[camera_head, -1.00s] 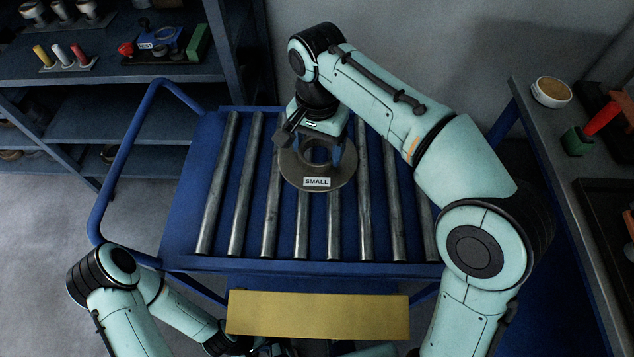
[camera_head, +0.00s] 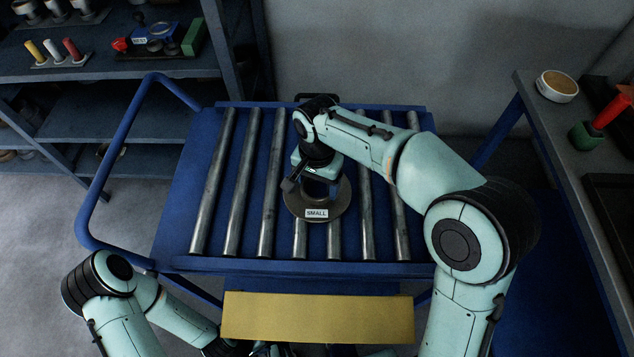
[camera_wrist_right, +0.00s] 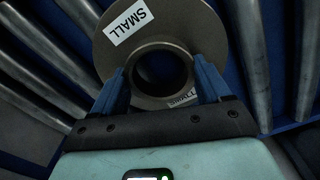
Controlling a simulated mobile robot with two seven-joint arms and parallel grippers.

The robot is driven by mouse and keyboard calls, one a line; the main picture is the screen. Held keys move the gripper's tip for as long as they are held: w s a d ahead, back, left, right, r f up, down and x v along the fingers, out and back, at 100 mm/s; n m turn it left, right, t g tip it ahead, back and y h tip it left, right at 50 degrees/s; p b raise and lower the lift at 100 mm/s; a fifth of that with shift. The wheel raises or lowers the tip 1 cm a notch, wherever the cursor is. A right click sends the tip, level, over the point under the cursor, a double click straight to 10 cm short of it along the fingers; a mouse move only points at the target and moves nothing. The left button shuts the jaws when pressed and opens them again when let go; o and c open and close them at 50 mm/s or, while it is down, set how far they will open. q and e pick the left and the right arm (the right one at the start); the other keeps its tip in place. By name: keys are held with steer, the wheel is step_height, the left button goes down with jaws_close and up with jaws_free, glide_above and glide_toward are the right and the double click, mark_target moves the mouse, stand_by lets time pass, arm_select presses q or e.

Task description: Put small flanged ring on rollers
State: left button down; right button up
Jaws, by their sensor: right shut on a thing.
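The small flanged ring (camera_head: 296,204) is a dark grey-brown disc with a raised hub and white SMALL labels. It lies flat over the middle rollers (camera_head: 236,185) of the blue cart. My right gripper (camera_head: 321,186) is above it, fingers pointing down. In the right wrist view, the blue fingers of my right gripper (camera_wrist_right: 163,75) are shut on the hub of the ring (camera_wrist_right: 195,25), one on each side. Whether the flange touches the rollers I cannot tell. My left gripper (camera_head: 262,349) is partly visible at the bottom edge; its fingers are not clear.
The cart has a blue handle rail (camera_head: 108,165) on its left. A shelf (camera_head: 130,75) with tools and small parts stands at the back left. A grey bench (camera_head: 560,125) with a round part is at the right. The rollers left of the ring are bare.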

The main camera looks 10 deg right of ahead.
mark_target(317, 193)
stand_by(0.3)
steer(key=o, duration=1.7)
steer(key=shift+f, duration=0.15)
step_height(317, 193, up, 12)
steer(key=p, duration=0.2)
steer(key=shift+p, duration=0.35)
